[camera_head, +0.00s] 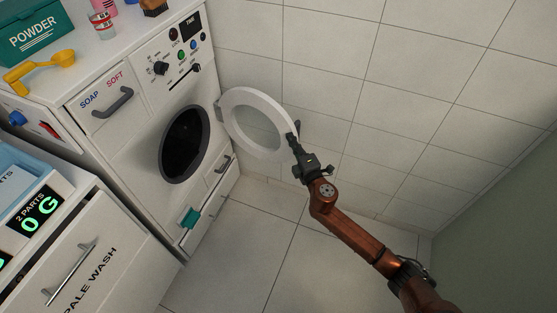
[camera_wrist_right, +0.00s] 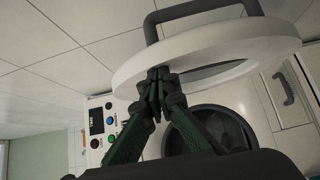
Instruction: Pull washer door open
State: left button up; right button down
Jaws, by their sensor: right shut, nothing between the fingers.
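The white washer (camera_head: 150,115) stands at the left in the head view, its round dark drum opening (camera_head: 184,145) uncovered. Its ring-shaped white door (camera_head: 236,105) stands swung out to the right, near the tiled wall, hinged beside the opening. My right gripper (camera_head: 293,140) is at the door's outer rim, its fingers shut and empty. In the right wrist view the shut fingertips (camera_wrist_right: 157,75) are at the rim of the door (camera_wrist_right: 215,50), and the dark door handle (camera_wrist_right: 150,28) shows above them. I cannot tell whether they touch the rim. My left gripper is not in view.
A soap drawer with a grey handle (camera_head: 113,102) and a control panel (camera_head: 172,55) are on the washer front. A teal latch (camera_head: 189,217) is low on it. A cabinet with a "PALE WASH" drawer (camera_head: 85,270) stands at the lower left. The floor (camera_head: 250,235) is clear.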

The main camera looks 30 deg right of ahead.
jog(key=shift+w+d, duration=0.1)
dwell(0.3)
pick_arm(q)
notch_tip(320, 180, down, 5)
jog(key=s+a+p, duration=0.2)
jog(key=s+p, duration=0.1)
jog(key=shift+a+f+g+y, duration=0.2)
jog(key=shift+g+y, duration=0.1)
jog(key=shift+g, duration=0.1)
pick_arm(e)
jog(key=s+a, duration=0.1)
jog(key=s, duration=1)
jog(key=shift+s, duration=0.3)
